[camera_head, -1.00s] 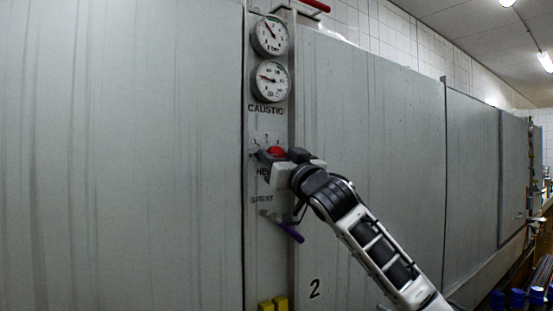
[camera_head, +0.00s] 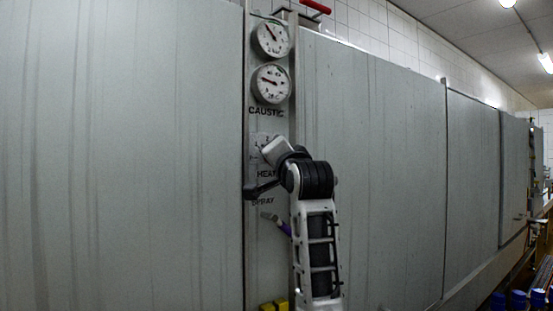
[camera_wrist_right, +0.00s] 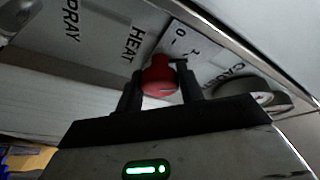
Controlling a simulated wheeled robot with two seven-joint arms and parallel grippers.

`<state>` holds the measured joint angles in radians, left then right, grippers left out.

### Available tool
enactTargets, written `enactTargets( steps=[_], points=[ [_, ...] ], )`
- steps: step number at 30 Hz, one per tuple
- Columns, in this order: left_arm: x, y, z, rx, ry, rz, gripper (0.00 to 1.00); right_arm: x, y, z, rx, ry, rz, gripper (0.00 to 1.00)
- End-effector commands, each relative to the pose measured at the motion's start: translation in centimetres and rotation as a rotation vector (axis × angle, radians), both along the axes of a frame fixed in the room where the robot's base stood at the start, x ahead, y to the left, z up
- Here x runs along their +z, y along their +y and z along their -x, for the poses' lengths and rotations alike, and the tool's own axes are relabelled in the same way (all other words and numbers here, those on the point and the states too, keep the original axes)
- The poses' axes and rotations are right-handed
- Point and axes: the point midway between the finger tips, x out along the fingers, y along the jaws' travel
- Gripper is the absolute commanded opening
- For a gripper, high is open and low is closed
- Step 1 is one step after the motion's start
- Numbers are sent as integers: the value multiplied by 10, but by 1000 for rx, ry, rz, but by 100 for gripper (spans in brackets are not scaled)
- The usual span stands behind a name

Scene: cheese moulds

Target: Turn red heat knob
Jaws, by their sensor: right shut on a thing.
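The red heat knob (camera_wrist_right: 159,78) sits on the panel beside the HEAT label in the right wrist view. My right gripper (camera_wrist_right: 160,85) has one finger on each side of it and is shut on it. In the head view my right gripper (camera_head: 268,160) is at the panel just above the HEAT label, and its body hides the knob there. The scale plate (camera_wrist_right: 190,45) with its marks shows past the fingers. My left gripper is not in view.
Two round gauges (camera_head: 271,84) are above the CAUSTIC label. The purple-handled spray lever (camera_head: 285,228) is below, partly behind my arm. Yellow blocks (camera_head: 273,305) are at the panel's foot. Large grey doors (camera_head: 375,150) flank the panel.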

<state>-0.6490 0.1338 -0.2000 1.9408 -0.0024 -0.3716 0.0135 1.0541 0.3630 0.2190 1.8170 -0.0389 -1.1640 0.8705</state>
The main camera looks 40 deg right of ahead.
Motion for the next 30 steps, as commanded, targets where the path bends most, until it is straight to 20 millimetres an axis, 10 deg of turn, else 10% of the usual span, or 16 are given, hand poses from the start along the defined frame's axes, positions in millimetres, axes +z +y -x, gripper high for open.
enactTargets(
  steps=[30],
  points=[
    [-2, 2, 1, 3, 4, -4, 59, 0, 0, 0, -3, -56, -546, 15]
  ],
)
